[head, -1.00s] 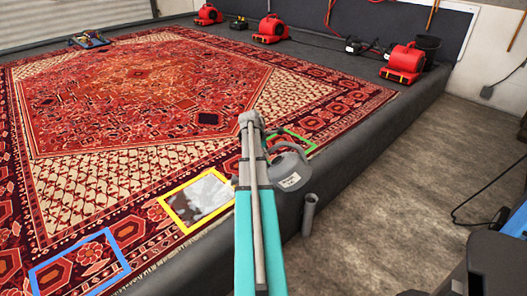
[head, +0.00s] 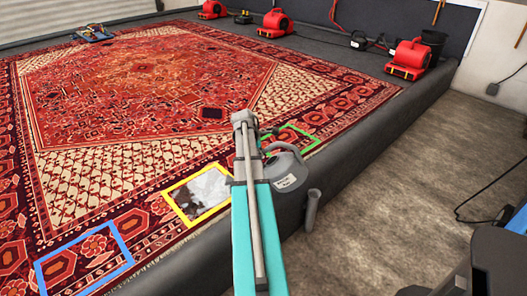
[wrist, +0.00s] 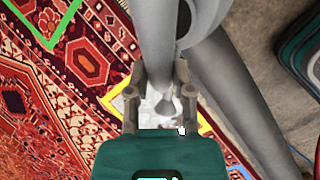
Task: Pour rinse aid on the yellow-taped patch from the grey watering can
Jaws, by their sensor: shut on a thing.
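The grey watering can (head: 290,172), with a white label on its side, hangs just right of my forearm in the head view. In the wrist view part of its grey body (wrist: 205,12) shows at the top. My gripper (wrist: 160,85) is shut on the watering can, its two fingers either side of a grey part of it. The yellow-taped patch (head: 200,196) lies on the rug's near border, left of my arm, with whitish and dark areas inside. In the wrist view it is partly hidden below the fingers. I cannot make out a stream.
A blue-taped square (head: 84,262) lies to the left and a green-taped one (head: 290,138) beyond the can. The grey pit kerb (head: 345,170) runs along the right, with a grey upright tube (head: 312,209) beside it. Red blowers (head: 408,60) stand at the back.

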